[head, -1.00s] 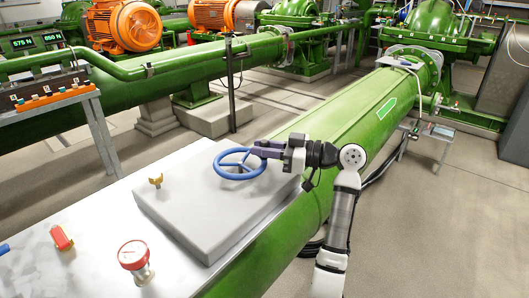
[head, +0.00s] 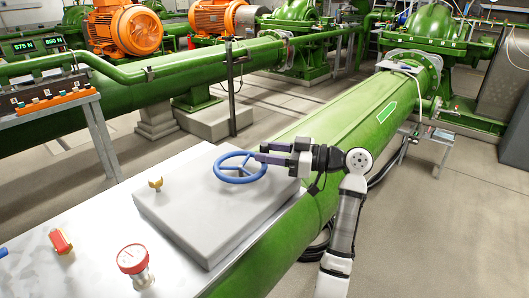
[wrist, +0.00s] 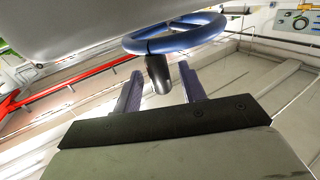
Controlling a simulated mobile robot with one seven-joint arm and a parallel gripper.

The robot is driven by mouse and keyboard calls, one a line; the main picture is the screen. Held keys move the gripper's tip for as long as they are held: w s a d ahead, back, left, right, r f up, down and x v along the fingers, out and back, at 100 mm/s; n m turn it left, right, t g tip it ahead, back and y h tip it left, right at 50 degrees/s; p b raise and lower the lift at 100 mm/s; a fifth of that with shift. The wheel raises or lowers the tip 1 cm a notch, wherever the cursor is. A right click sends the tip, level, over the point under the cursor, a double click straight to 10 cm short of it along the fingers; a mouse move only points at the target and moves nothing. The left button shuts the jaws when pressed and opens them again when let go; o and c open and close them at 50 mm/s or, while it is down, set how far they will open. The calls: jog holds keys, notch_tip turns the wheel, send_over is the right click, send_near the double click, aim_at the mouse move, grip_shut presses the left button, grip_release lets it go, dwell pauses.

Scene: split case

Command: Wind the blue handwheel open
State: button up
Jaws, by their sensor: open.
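The blue handwheel (head: 218,172) lies over the top of a grey block, with its rim and spokes showing in the head view. My gripper (head: 257,153) is at the wheel's far right side, its two fingers pointing left at the rim. In the wrist view the fingers (wrist: 162,78) stand apart. A dark cylindrical piece (wrist: 158,75) by the blue rim (wrist: 190,38) shows between the fingertips. I cannot tell whether either finger touches it. Nothing is gripped.
The grey block (head: 190,225) carries a small brass wing-shaped fitting (head: 156,185) left of the wheel. A red gauge (head: 132,259) and a red-handled part (head: 61,241) stand on the pale panel. Green pipe (head: 345,135) runs behind my arm; floor at right is open.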

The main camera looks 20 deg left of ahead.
jog(key=w+d+b, duration=0.1)
jog(key=d+b, duration=0.1)
jog(key=d, duration=1)
jog(key=shift+d, duration=0.2)
jog(key=shift+w, duration=0.1)
jog(key=shift+c, duration=0.3)
